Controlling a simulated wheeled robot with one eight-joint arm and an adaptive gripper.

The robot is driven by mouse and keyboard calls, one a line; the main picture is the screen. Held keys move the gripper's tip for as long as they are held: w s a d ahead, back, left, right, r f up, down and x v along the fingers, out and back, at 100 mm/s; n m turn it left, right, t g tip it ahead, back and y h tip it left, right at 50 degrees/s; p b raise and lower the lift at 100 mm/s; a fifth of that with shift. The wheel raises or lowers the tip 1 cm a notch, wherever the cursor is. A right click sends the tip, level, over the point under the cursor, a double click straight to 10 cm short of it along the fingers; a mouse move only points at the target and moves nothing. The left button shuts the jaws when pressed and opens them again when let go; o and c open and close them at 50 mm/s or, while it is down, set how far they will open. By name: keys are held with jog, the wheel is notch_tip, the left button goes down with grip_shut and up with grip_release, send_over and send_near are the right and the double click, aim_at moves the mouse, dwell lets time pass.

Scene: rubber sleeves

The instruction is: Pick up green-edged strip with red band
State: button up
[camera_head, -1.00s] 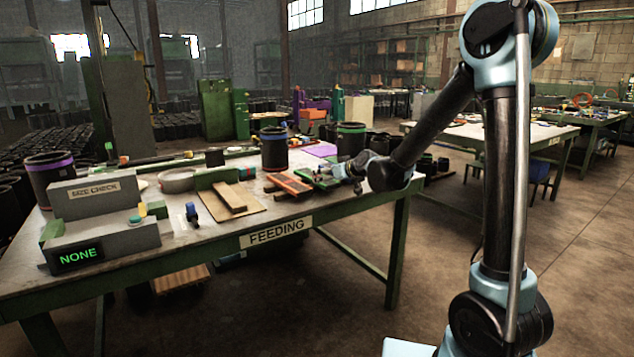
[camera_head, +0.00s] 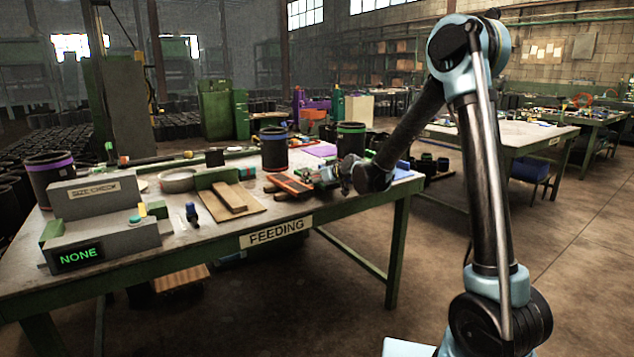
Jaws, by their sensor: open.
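A flat orange-red strip (camera_head: 288,184) lies on the FEEDING table (camera_head: 190,246) near its right front part. Small green bits show just right of it, close to my gripper (camera_head: 326,177). I cannot tell for sure which piece is the green-edged strip with the red band; the gripper and wrist partly hide that spot. My gripper is open, low over the tabletop at the right end of the orange-red strip. Its fingertips are small and dark, and I cannot tell whether they touch anything.
Black sleeves with a blue band (camera_head: 274,150) and a green band (camera_head: 351,140) stand behind the strip. A grey SIZE CHECK box (camera_head: 96,194) stands far left. A second table (camera_head: 500,133) is behind right.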

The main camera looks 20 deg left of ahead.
jog(key=c, duration=1.2)
jog(key=shift+o, duration=0.2)
jog(key=shift+r, duration=0.1)
